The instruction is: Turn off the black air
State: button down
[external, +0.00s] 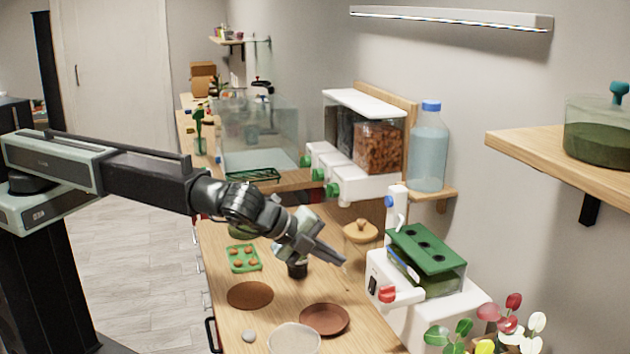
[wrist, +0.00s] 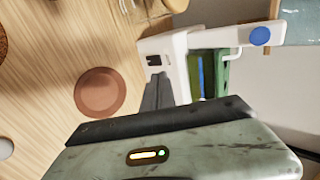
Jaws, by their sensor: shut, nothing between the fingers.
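A white unit (external: 410,313) with a green-lidded clear tank (external: 428,250) stands on the right of the counter. A small black switch (external: 373,285) is on its front face, beside a red knob (external: 388,294). The black switch also shows in the wrist view (wrist: 154,60); which way it is set is too small to tell. A blue knob (external: 388,201) is on the white upright behind. My gripper (external: 343,262) is shut and empty, its tips up and left of the switch, apparently apart from it. In the wrist view the dark fingers (wrist: 156,92) point towards the white unit.
Terracotta saucers (external: 325,319) and a green tray (external: 243,258) lie on the wooden counter. A water bottle (external: 429,150) and a dispenser (external: 370,135) are behind. Leafy plants (external: 485,340) stand at the front right.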

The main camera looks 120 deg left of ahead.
jog(key=p+v, duration=0.1)
jog(key=v, duration=0.1)
jog(key=p+v, duration=0.1)
jog(key=v, duration=0.1)
jog(key=shift+w+a+r, duration=0.1)
jog(key=shift+r, duration=0.4)
jog(key=s+d+f+n+g+h, duration=0.2)
jog(key=s+d+f+n, duration=0.1)
jog(key=s, duration=0.8)
jog(key=s+d+f+n+g+h, duration=0.2)
jog(key=s+d+n, duration=0.1)
jog(key=s, duration=0.9)
jog(key=s+d+f+n+g+h, duration=0.3)
jog(key=s+d, duration=0.1)
jog(key=s, duration=0.8)
jog(key=shift+f, duration=0.35)
jog(key=shift+d, duration=0.1)
